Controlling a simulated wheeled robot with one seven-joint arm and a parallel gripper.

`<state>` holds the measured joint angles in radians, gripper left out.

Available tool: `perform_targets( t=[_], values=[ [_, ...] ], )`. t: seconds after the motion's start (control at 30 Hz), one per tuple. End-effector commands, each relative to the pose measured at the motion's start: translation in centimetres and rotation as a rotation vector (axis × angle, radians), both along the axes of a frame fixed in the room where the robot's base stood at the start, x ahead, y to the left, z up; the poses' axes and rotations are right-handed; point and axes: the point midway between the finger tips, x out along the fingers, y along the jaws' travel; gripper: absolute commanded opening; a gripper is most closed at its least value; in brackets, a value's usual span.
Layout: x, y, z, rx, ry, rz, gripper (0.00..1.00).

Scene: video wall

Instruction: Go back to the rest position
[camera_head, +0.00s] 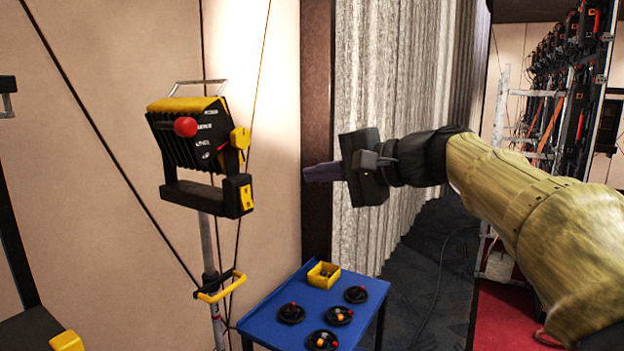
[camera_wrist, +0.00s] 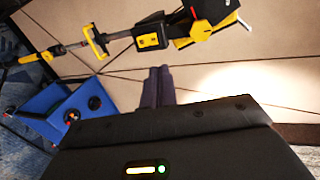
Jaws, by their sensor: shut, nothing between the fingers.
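My gripper (camera_head: 322,172) is at the end of my arm, right of centre in the head view, raised in the air above the blue table. Its fingers point left toward the yellow and black device and are together with nothing between them. In the wrist view the two fingers (camera_wrist: 158,86) lie side by side in front of the wall. A clear gap separates them from the device in the head view.
A yellow and black device (camera_head: 200,140) with a red knob stands on a pole at left. A blue table (camera_head: 262,322) below holds a yellow box (camera_head: 323,275) and several black round dishes. A grey curtain (camera_head: 385,80) hangs behind my gripper. A rack (camera_head: 575,110) stands at right.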

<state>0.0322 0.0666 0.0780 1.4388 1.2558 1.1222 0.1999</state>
Motion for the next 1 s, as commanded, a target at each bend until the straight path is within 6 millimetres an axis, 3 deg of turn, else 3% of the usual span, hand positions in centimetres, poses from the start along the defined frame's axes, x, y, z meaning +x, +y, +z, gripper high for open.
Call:
perform_targets(
  t=[0.2,0.33,0.5,0.67,0.8,1.0],
  values=[
    [0.1,0.0,-0.6,-0.013,0.006,-0.003,0.0],
    [0.7,-0.8,-4.1,-0.088,0.041,-0.043,0.0],
    [1.0,-3.6,-13.0,-0.299,0.112,-0.123,0.0],
    [-0.6,-7.4,-22.1,-0.545,0.167,-0.159,0.0],
    [-3.5,-11.0,-29.4,-0.772,0.192,-0.139,0.0],
    [-9.4,-15.8,-37.8,-1.076,0.179,-0.019,0.0]
  ],
)
